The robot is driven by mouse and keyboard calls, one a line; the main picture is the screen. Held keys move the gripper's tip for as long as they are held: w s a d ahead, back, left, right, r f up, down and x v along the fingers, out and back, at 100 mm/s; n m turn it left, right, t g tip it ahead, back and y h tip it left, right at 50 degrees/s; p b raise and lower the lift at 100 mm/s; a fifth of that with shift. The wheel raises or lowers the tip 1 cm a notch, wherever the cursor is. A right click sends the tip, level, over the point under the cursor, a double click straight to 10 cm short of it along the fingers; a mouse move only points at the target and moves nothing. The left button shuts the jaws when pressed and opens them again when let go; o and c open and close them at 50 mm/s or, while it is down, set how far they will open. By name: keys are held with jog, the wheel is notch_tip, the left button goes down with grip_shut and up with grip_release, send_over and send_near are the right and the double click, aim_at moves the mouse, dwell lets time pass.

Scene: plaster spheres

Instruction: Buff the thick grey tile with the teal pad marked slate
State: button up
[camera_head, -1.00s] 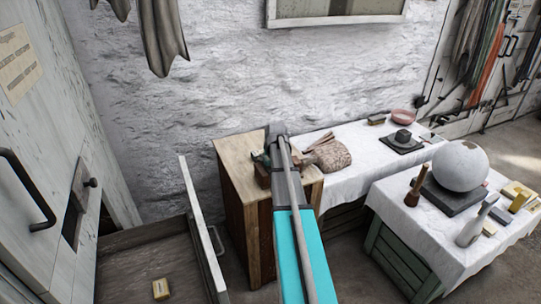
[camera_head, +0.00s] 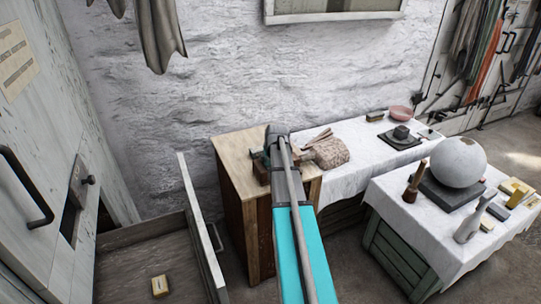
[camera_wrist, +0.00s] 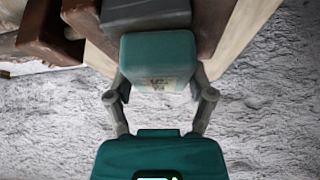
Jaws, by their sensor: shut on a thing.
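A teal pad (camera_wrist: 158,55) with a small worn label, too blurred to read, sits between the fingers of my gripper (camera_wrist: 159,80) in the wrist view. My gripper is shut on it from both sides. A grey block (camera_wrist: 146,14), which looks like the thick grey tile, lies right beyond the pad at the top of the wrist view. The pad overlaps its near edge in the picture; I cannot tell whether they touch. Brown wooden parts (camera_wrist: 82,16) flank the block. In the head view my arm ends over the wooden cabinet (camera_head: 237,150) and largely hides the pad and tile.
A mottled stone piece (camera_head: 330,152) lies right beside the work spot. An open drawer (camera_head: 130,262) holding a yellowish block (camera_head: 160,286) is at lower left. A white-draped table (camera_head: 400,200) at right carries a big plaster sphere (camera_head: 458,163) and tools. The rough wall stands behind.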

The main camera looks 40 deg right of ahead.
jog(key=shift+s, duration=0.2)
jog(key=shift+w+d+r+p, duration=0.2)
jog(key=shift+w+r+p, duration=0.15)
jog(key=shift+w, duration=0.2)
jog(key=shift+w+d+r+p, duration=0.15)
jog(key=shift+w+r+p, duration=0.2)
jog(key=shift+w, duration=0.15)
jog(key=shift+r+p, duration=1.2)
jog(key=shift+p, duration=0.1)
notch_tip(320, 180, up, 4)
jog(key=p, duration=0.4)
